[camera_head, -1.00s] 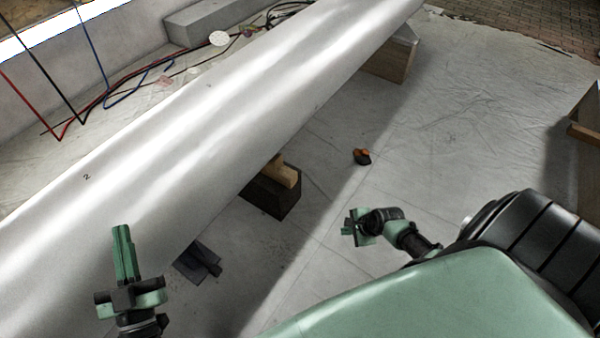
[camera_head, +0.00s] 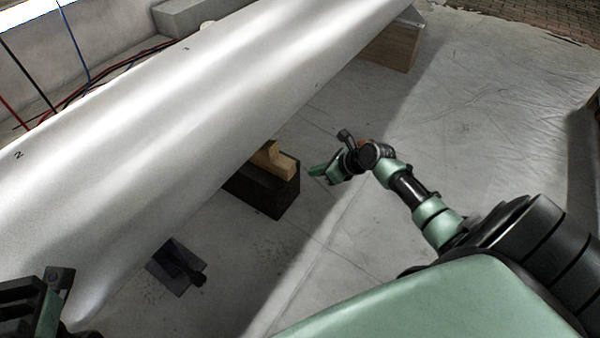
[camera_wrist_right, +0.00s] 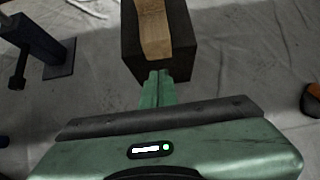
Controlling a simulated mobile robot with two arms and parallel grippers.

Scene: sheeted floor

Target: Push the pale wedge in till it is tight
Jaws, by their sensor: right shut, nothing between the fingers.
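The pale wedge (camera_head: 274,158) is a light wooden piece lying on a dark block (camera_head: 262,195) beneath the edge of the long white body (camera_head: 190,95). Its far end goes out of sight under that body. In the right wrist view the wedge (camera_wrist_right: 153,30) lies on top of the dark block (camera_wrist_right: 182,62). My right gripper (camera_head: 316,171) is shut and empty, just right of the block. In the wrist view its fingertips (camera_wrist_right: 159,76) point at the block's near face, below the wedge's end; whether they touch is unclear. My left gripper (camera_head: 40,300) is partly cut off at the lower left.
A dark stand (camera_head: 178,266) is on the sheeted floor left of the block. A wooden support (camera_head: 392,48) stands under the body's far end. An orange and black object (camera_wrist_right: 313,103) lies at the wrist view's right edge. The floor on the right is mostly clear.

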